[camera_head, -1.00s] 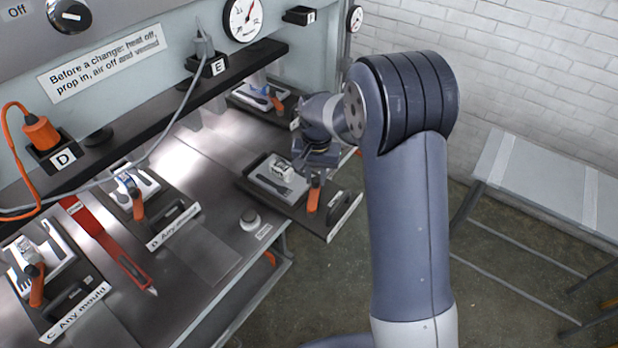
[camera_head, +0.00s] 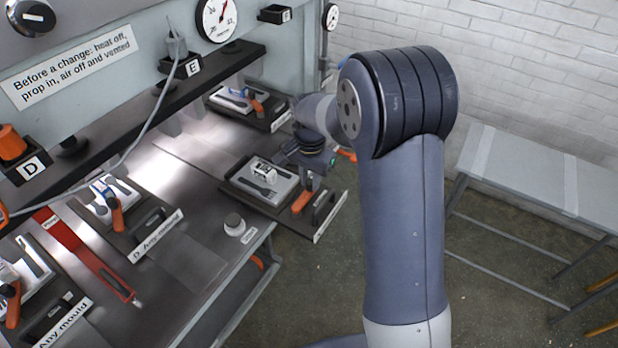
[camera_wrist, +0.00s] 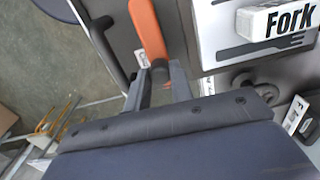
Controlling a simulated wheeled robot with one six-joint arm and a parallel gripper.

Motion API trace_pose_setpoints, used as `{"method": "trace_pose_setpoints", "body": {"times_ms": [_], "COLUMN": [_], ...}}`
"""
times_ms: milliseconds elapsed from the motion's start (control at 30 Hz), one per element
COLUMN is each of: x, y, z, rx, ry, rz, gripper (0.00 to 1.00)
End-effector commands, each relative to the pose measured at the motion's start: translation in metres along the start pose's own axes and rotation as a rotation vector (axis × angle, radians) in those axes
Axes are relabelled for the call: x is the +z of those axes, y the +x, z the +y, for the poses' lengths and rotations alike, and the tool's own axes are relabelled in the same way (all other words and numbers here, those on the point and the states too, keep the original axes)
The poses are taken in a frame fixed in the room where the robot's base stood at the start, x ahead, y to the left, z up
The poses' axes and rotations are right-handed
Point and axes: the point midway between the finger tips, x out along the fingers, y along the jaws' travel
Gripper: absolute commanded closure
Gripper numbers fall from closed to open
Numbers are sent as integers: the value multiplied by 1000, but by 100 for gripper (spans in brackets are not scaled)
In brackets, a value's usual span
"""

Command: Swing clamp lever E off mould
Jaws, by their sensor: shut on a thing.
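The orange clamp lever (camera_head: 303,201) is at the right side of the pulled-out tray at station E. In the wrist view the lever (camera_wrist: 147,30) runs down between the two grey fingers of my gripper (camera_wrist: 159,74), which is shut on its lower end. The mould (camera_head: 261,182) is a pale plate with a dark fork shape, beside the lever. A white block marked "Fork" (camera_wrist: 274,21) sits on it. In the head view my wrist hides most of the fingers.
A black handle (camera_head: 322,207) stands right of the lever on the tray (camera_head: 270,208). Station D has its own orange lever (camera_head: 117,213). A round knob (camera_head: 234,224) is on the bench edge. A grey table (camera_head: 530,180) stands at right; the floor between is clear.

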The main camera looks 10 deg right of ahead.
Motion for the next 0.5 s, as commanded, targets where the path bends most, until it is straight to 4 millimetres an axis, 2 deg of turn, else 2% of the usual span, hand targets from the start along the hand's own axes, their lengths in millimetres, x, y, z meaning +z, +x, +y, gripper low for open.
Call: {"method": "trace_pose_setpoints", "body": {"times_ms": [267,300,500], "x": [0,0,0], "y": [0,0,0], "z": [1,1,1], "rx": [1,1,1], "ry": [3,3,2], "rz": [0,0,0], "gripper": [100,76,59]}}
